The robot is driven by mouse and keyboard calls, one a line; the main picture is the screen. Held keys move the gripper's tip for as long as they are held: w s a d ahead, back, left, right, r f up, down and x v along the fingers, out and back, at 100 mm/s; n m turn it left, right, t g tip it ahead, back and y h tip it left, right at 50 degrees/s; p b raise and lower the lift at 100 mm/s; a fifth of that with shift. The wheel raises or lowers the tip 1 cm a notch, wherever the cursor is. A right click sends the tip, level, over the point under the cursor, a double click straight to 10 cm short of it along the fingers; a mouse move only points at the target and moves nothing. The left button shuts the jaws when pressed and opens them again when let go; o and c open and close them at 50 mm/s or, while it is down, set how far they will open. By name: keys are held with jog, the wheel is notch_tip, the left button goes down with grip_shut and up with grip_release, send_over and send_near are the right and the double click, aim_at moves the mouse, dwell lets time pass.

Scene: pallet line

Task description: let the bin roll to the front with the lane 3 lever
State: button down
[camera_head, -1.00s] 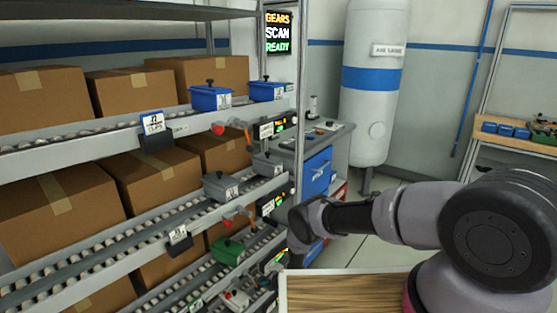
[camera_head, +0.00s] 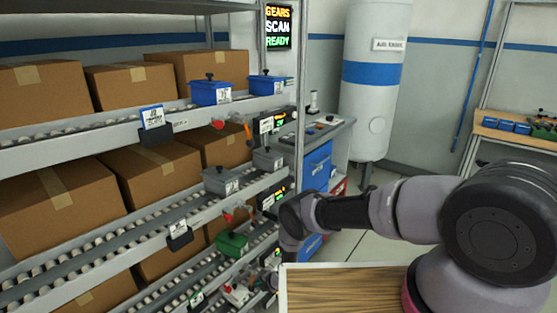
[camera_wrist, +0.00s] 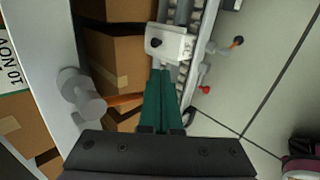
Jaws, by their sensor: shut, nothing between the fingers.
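My gripper (camera_wrist: 160,115) shows in the wrist view with its two green fingers shut together, pointing into the rack. In the head view my wrist is at the right end of the lower lanes, and the fingertips cannot be made out. In the head view a green bin (camera_head: 231,244) sits on a lower lane. Which lever is lane 3 cannot be read.
Blue bins (camera_head: 210,92) stand on the upper lane and grey bins (camera_head: 220,181) on the middle one. Brown cartons (camera_head: 150,178) fill the rack behind. A sign (camera_head: 278,28) reads GEARS SCAN READY. Open floor (camera_wrist: 260,80) lies right.

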jog(key=v, duration=0.8)
jog(key=shift+w, duration=0.15)
dwell(0.5)
jog(key=shift+d, duration=0.2)
